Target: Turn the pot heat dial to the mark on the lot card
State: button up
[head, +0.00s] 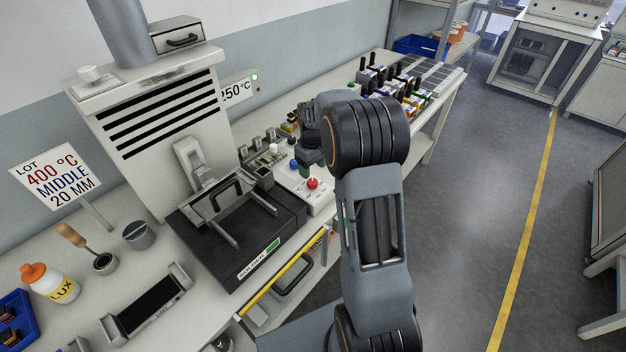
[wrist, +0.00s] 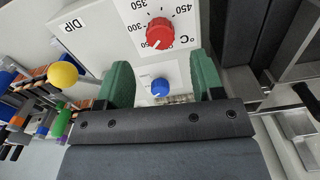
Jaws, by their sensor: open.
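The lot card (head: 56,176) in the head view reads LOT 400 °C MIDDLE 20 MM. The red heat dial (wrist: 160,32) sits on a white panel with a °C scale. Its white pointer mark faces lower left, near the lowest number, which ends in 50. It also shows in the head view (head: 312,183). My gripper (wrist: 160,75) is open and empty, with green fingertips. In the wrist view the red dial lies just beyond the fingertips, and the blue knob (wrist: 160,87) appears between them. Touch cannot be told.
A wall display (head: 236,91) reads 250 °C. The black solder pot unit (head: 245,240) stands left of the dial box. Several coloured tools and connectors (head: 400,85) crowd the bench behind. A yellow ball-topped part (wrist: 62,74) is left of my gripper.

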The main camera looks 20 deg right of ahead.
aim_at(312, 181)
jog(key=shift+f, duration=3.2)
jog(key=shift+c, duration=0.4)
jog(key=c, duration=0.8)
jog(key=shift+c, duration=0.2)
jog(key=shift+m, duration=0.3)
